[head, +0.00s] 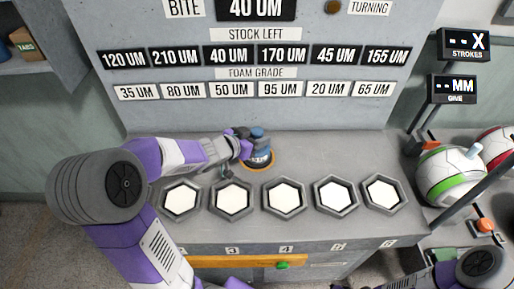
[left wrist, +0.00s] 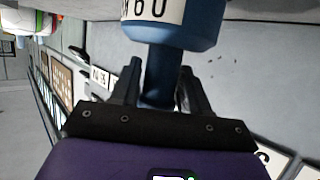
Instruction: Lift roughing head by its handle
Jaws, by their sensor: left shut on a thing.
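The roughing head (head: 260,157) is a blue piece with a narrow handle and a wider labelled body. It appears upright at the orange ring (head: 272,166) on the grey bench, behind the row of hexagonal wells. I cannot tell whether its base touches the bench. My left gripper (head: 246,146) reaches it from the left and is shut on its handle. In the left wrist view the handle stands between the two dark fingers (left wrist: 158,90), and the wide blue body (left wrist: 175,38) with a partly cut white label is at the top. My right gripper does not show.
Several hexagonal wells with white pads (head: 284,197) line the bench in front. A sign panel (head: 250,90) rises behind. Balls (head: 450,172) and a dark bar stand at the right. An orange bar with a green knob (head: 282,265) lies at the bench's front.

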